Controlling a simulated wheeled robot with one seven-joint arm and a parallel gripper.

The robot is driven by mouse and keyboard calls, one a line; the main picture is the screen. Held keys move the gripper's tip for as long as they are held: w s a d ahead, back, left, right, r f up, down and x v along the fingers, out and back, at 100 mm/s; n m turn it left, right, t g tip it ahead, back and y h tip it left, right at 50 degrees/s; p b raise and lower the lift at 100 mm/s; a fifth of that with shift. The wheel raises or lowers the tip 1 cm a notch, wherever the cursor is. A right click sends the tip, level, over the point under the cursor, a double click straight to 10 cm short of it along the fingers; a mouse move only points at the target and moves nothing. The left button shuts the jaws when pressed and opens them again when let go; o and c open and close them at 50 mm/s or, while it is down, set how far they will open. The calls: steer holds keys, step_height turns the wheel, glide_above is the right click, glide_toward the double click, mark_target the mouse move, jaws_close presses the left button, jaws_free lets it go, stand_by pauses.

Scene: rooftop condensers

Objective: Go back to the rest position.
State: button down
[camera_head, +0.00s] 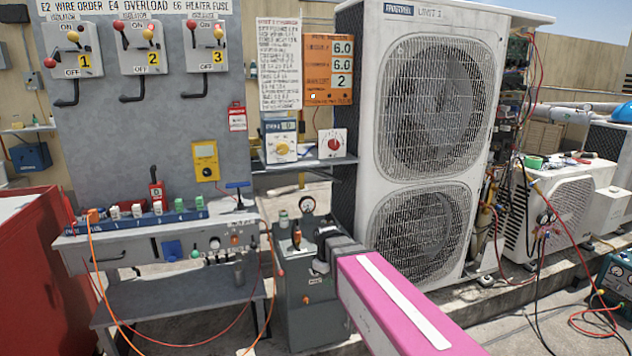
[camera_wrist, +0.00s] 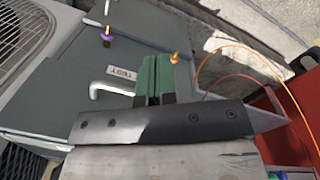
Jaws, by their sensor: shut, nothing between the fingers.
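My gripper (camera_head: 322,262) is at the end of my pink arm in the head view, in front of the grey cabinet (camera_head: 292,325) with a gauge on top. In the wrist view my gripper (camera_wrist: 155,72) shows two green fingers side by side, shut with nothing between them. Beyond them is a grey surface (camera_wrist: 60,95) with a pale bent handle (camera_wrist: 108,90) and a small label reading TEST. The fingertips appear close to this surface; I cannot tell whether they touch it.
A workbench (camera_head: 150,245) with a blue terminal strip stands left, with orange cables hanging down. A tall condenser (camera_head: 425,130) stands right of the cabinet. A red cabinet (camera_head: 30,270) is at far left. Smaller units and hoses (camera_head: 560,215) are at right.

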mark_target(299, 260)
steer(key=s+d+f+m, duration=0.3)
steer(key=d+m, duration=0.2)
steer(key=d, duration=0.2)
steer(key=s+d+f+m, duration=0.3)
steer(key=s+d+m, duration=0.1)
steer(key=d, duration=0.4)
steer(key=shift+s+m+y, duration=0.3)
steer(key=shift+m, duration=0.3)
